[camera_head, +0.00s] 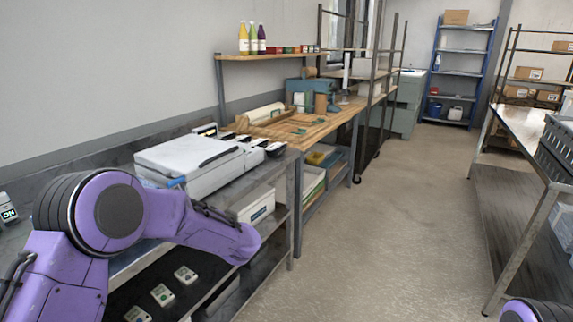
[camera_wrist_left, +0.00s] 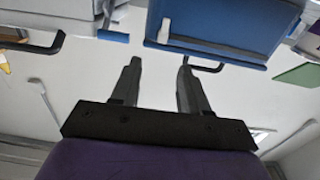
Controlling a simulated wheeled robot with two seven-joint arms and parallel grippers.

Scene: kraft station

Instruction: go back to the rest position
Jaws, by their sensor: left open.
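My left arm, purple with a dark joint, reaches in from the left in the head view, in front of the grey bench. The left gripper itself is not seen there. In the left wrist view my left gripper (camera_wrist_left: 158,80) shows two dark fingers, apart, with nothing between them. A blue case or panel (camera_wrist_left: 225,22) with a dark handle lies beyond the fingertips, apart from them. My right gripper is in neither view; only a small purple part of my body shows at the bottom right of the head view.
A white machine with a lid (camera_head: 195,158) stands on the grey bench. A wooden workbench (camera_head: 318,125) follows, with bottles (camera_head: 252,40) on its shelf. A blue rack (camera_head: 462,70) stands at the back. A metal table (camera_head: 525,130) is at right. The floor (camera_head: 390,220) between is clear.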

